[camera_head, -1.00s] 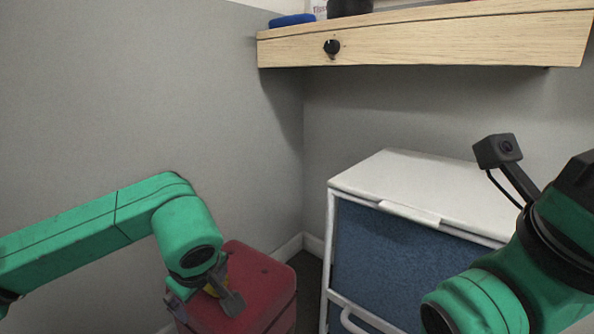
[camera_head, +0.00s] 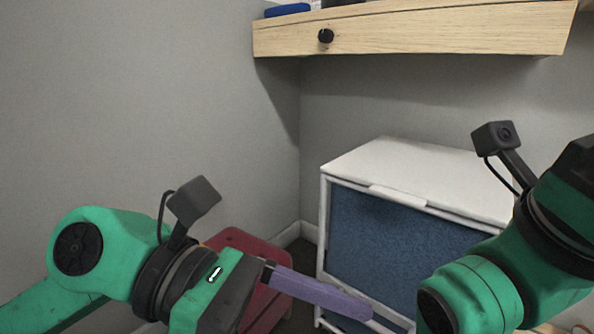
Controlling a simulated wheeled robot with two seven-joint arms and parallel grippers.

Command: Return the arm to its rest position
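My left arm comes in from the left, with its wrist low in the left half of the head view. The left gripper's green and dark body points right. A long purple bar (camera_head: 318,292) runs from its front end to the right and slightly down. I cannot tell whether this bar is a finger or something held, and I see no gap between fingers. My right arm (camera_head: 490,290) reaches in at the right edge, with its black wrist camera (camera_head: 497,136) raised. The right gripper is outside the picture.
A red box (camera_head: 233,239) stands behind the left gripper, partly hidden. A white-framed cabinet (camera_head: 400,165) with a blue front stands between the arms. A wooden shelf (camera_head: 430,33) with a black knob (camera_head: 326,36) hangs above. The grey wall at upper left is clear.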

